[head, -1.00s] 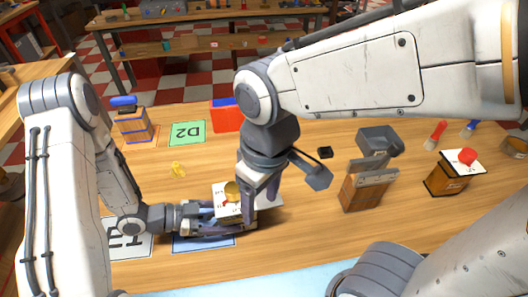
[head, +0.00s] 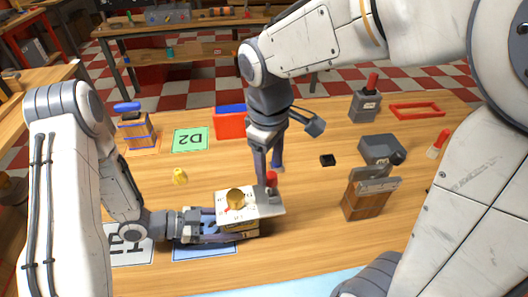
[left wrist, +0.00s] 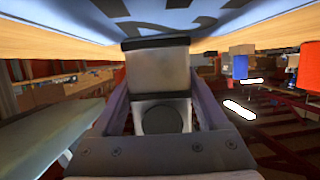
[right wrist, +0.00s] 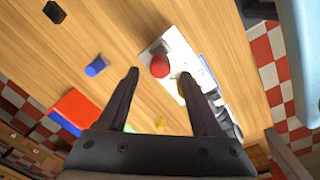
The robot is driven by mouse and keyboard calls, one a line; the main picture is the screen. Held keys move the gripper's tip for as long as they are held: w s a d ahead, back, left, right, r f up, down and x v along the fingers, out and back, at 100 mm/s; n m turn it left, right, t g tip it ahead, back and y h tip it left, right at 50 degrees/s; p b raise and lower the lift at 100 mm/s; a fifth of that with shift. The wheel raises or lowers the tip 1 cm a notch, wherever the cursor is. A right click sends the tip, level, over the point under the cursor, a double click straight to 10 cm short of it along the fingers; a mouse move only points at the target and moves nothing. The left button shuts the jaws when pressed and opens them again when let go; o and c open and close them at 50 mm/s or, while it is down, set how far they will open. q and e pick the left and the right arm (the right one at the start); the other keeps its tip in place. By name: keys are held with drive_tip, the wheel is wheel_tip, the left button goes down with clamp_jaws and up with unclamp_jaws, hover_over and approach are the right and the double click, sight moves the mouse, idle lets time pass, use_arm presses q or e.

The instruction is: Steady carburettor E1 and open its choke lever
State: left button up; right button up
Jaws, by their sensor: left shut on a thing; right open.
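Carburettor E1 (head: 252,212) has a white top plate, a brass dome and a red-knobbed lever (head: 271,180) standing at its right end. It sits over a blue mat (head: 190,252) at the front. My left gripper (head: 232,230) is shut on its body from the left; the left wrist view shows the pale block (left wrist: 158,75) between the fingers. My right gripper (head: 270,170) is open around or just behind the lever. In the right wrist view, the red knob (right wrist: 160,66) shows between the spread fingers (right wrist: 159,75), without clear contact. The fingers partly hide the plate.
A wooden unit with a grey top (head: 368,192) stands to the right. A black cube (head: 327,160), a grey box (head: 380,148) and a red frame (head: 417,111) lie behind. A green D2 card (head: 190,140), a red-blue box (head: 230,123) and a yellow piece (head: 180,176) are at the back left.

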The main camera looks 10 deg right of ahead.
sight(270, 174)
drive_tip(key=shift+f, duration=1.8)
clamp_jaws()
drive_tip(key=shift+w, duration=0.1)
